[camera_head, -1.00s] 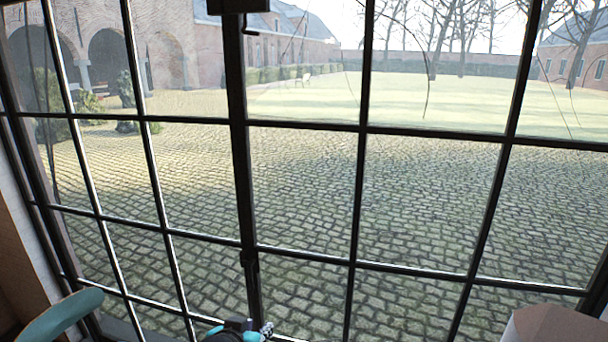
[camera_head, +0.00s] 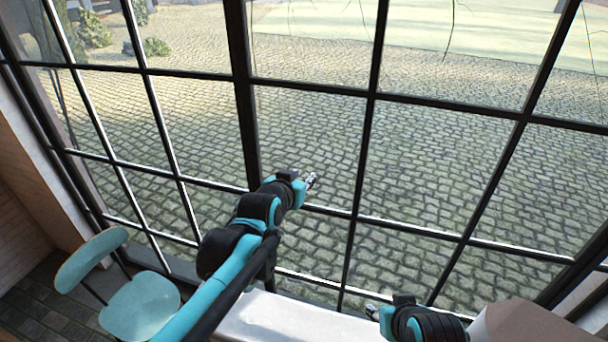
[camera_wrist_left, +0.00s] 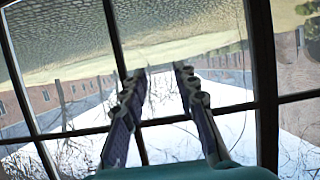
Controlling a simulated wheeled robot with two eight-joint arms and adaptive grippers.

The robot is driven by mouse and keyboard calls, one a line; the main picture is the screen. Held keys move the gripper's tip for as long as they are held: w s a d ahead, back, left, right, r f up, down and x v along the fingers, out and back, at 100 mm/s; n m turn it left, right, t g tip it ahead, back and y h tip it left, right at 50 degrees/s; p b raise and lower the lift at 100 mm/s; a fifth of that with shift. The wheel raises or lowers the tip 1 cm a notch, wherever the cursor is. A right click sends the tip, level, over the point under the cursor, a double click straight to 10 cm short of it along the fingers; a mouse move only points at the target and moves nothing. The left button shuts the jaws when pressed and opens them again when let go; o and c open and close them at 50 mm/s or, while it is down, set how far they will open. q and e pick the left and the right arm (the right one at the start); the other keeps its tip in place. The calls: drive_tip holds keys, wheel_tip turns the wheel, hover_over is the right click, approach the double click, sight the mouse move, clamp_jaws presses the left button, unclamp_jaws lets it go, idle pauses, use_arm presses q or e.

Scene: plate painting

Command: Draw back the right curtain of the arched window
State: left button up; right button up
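The window (camera_head: 245,85) fills most of the head view as a grid of dark bars with glass. Its arched top is out of view. I cannot make out a curtain in either view. My left gripper (camera_head: 311,180) is in front of the window's middle, near a lower crossbar. In the left wrist view my left gripper (camera_wrist_left: 159,70) has its two fingers apart, with nothing seen between them and window bars and glass beyond. My right gripper (camera_head: 371,311) is low, right of centre, small and partly cut off by its own arm; its finger state is unclear.
A teal chair (camera_head: 140,305) stands at the lower left on a dark floor. A white sill (camera_head: 290,318) runs below the window. A pale brown block-like thing (camera_head: 535,322) is at the lower right, beside my right arm. A cobbled yard lies outside.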

use_arm(q)
drive_tip(key=shift+x, duration=1.3)
clamp_jaws()
drive_tip(key=shift+s, duration=0.1)
